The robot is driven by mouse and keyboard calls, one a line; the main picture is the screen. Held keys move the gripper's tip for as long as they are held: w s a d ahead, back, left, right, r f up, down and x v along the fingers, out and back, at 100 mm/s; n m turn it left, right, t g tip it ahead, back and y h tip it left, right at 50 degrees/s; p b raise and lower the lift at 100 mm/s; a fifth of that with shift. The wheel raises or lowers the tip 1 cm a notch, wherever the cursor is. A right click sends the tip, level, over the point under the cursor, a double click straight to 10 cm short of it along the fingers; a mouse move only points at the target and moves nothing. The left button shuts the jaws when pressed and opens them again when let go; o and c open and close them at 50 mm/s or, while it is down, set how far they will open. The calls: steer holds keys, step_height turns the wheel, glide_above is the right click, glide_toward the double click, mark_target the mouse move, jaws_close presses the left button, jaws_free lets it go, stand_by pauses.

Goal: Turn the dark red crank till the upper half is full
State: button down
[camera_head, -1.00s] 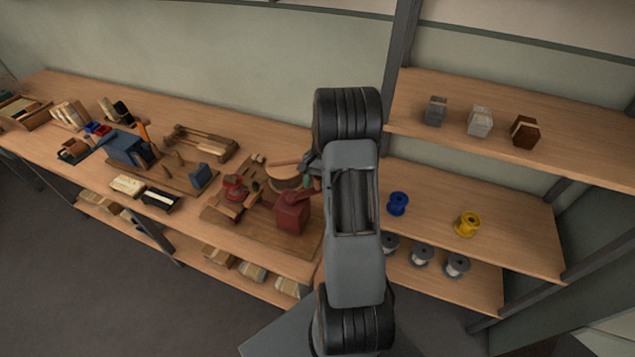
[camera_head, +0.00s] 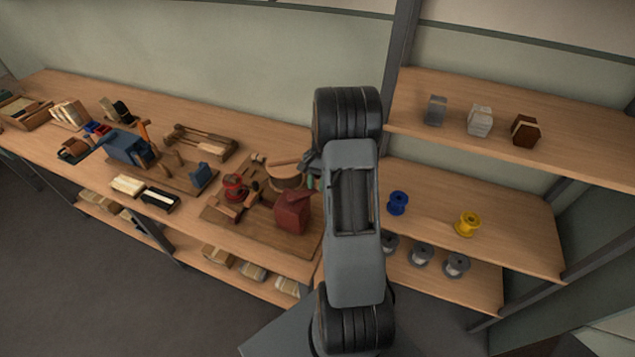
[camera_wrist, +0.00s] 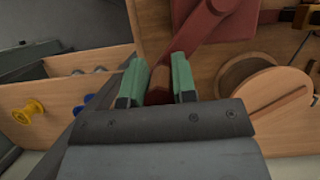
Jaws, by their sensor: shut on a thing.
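The dark red crank's arm (camera_wrist: 200,32) runs diagonally through the top of the wrist view, down to a brown-red handle (camera_wrist: 159,88). My gripper (camera_wrist: 158,78) is shut on that handle, with a green finger on either side. In the head view, the dark red block (camera_head: 292,211) of the crank stands on a wooden board, and my gripper (camera_head: 312,181) is behind it, mostly hidden by my arm. Beside the block is a round wooden tub (camera_head: 285,181); in the wrist view a pale half-disc (camera_wrist: 275,93) covers part of it. Its fill cannot be told.
A red spool (camera_head: 235,187) and small wooden parts share the board (camera_head: 260,238). A blue block device (camera_head: 126,148) stands farther left. Blue (camera_head: 397,203) and yellow (camera_head: 467,224) spools stand on the right shelf, which has free room around them.

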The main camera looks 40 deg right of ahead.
steer(key=shift+w, duration=0.1)
steer(key=w+a+n+g+h+b, duration=0.25)
steer(key=w+n+h, duration=0.25)
steer(key=w+n, duration=0.65)
steer(key=s+a+n+t+h, duration=0.2)
steer(key=a+n, duration=0.8)
steer(key=n, duration=0.6)
steer(key=shift+a+t+h, duration=0.15)
steer(key=shift+t+h, duration=0.45)
steer(key=shift+t, duration=0.65)
steer(key=shift+r, duration=0.1)
steer(key=c, duration=0.9)
jaws_free()
